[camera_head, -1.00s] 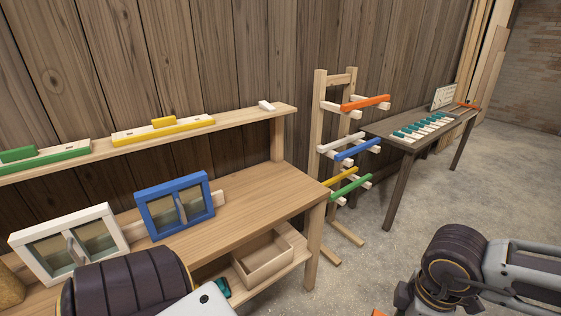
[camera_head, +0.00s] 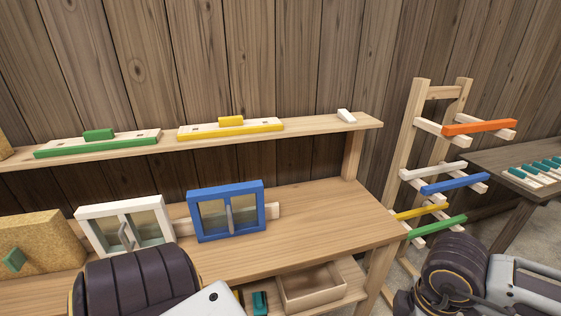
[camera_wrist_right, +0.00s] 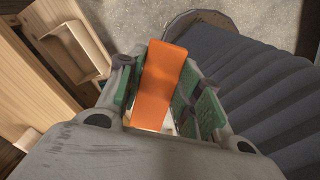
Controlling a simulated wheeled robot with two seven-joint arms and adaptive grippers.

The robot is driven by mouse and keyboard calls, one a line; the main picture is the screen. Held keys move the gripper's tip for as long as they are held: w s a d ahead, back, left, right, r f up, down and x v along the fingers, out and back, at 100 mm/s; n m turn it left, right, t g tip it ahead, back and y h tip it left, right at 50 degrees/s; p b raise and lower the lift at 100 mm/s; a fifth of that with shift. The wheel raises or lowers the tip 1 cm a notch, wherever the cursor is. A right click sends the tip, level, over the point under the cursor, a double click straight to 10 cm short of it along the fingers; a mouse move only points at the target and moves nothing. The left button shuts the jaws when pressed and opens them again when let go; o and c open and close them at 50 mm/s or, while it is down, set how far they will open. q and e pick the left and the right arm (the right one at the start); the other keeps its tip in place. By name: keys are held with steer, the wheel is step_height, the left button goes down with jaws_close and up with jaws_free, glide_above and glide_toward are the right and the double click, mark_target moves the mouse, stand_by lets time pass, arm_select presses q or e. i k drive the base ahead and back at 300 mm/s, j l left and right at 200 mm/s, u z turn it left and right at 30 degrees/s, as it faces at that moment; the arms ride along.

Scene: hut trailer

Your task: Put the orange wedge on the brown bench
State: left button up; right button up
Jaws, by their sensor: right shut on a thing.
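The orange wedge (camera_wrist_right: 158,85) is between the green-padded fingers of my right gripper (camera_wrist_right: 155,80) in the right wrist view. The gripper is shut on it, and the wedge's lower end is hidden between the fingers. The head view shows my right arm at the bottom right, but neither the wedge nor that gripper's fingers. A dark brown bench (camera_head: 485,155) stands at the right edge of the head view, partly cut off, with white and teal pieces on it. My left arm shows at the bottom left; its gripper fingers are not visible.
A light wooden workbench (camera_head: 320,225) holds a blue-framed window (camera_head: 226,211) and a white-framed one (camera_head: 127,225). An open wooden box (camera_head: 312,287) sits on its lower shelf. A peg rack (camera_head: 402,150) with coloured bars stands between workbench and brown bench.

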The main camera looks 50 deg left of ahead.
mark_target(334, 227)
steer(key=i+j+u, duration=0.1)
steer(key=i+u, duration=0.55)
steer(key=u, duration=0.15)
steer(key=i+l+u, duration=0.1)
steer(key=i+u, duration=0.3)
steer(key=i+l+u, duration=0.2)
steer(key=u, duration=0.2)
steer(key=i, duration=0.05)
